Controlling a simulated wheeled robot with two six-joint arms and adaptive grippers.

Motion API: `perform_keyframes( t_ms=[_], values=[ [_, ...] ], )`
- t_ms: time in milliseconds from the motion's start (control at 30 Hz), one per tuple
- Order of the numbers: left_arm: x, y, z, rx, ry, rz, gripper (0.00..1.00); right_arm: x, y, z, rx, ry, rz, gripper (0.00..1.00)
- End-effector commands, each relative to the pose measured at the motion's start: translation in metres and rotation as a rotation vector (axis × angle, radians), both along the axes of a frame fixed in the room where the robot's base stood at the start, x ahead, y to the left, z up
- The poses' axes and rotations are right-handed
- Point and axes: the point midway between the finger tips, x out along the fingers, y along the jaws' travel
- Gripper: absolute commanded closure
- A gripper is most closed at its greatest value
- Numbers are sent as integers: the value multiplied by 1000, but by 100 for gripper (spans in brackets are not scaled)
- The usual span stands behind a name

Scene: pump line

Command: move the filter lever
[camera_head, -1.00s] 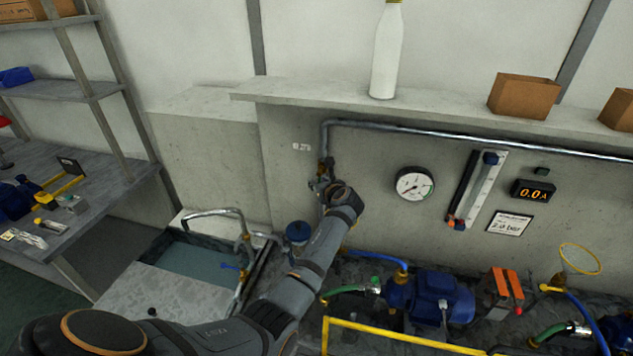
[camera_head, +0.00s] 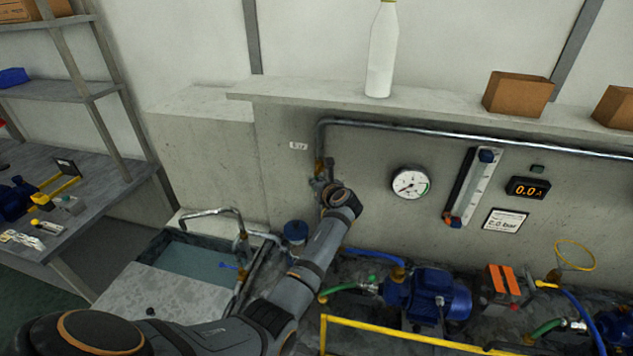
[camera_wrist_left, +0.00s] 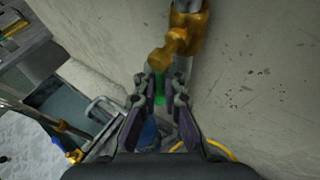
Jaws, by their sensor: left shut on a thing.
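A brass valve (camera_wrist_left: 188,32) sits on the pipe against the concrete wall in the left wrist view, and its brass stem reaches down toward my fingers. A green lever (camera_wrist_left: 160,95), which I take as the filter lever, shows between the fingers. My left gripper (camera_wrist_left: 162,84) is shut on this lever, its two fingers on either side. In the head view the brass valve (camera_head: 320,166) shows small on the upright pipe, with my left gripper (camera_head: 320,186) just below it. My wrist hides the lever there. My right gripper is in neither view.
A blue-topped canister (camera_head: 296,231) and a sink (camera_head: 190,259) with a tap lie below left. A gauge (camera_head: 410,183) and a flow tube (camera_head: 473,187) are on the wall at right. Blue pumps (camera_head: 427,294) and a yellow rail (camera_head: 400,336) lie below right.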

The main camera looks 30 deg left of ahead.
Motion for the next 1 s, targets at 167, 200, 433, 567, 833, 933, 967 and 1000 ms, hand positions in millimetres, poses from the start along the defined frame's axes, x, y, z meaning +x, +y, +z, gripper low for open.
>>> perform_keyframes(
  t_ms=[167,200,433,567,833,933,967,1000],
  values=[
    [-1,4,-1,112,32,0,100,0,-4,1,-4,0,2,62],
    [-1,5,-1,142,40,0,100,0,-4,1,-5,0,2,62],
    [-3,10,0,308,82,0,100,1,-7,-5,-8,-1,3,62],
    [-3,13,1,388,102,1,100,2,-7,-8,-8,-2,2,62],
    [-4,16,4,497,129,1,100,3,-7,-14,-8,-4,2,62],
    [-4,16,5,516,134,1,100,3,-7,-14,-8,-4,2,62],
    [-4,16,5,521,135,0,100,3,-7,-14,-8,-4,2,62],
    [-4,17,5,525,136,1,100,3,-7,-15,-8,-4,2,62]
  ],
)
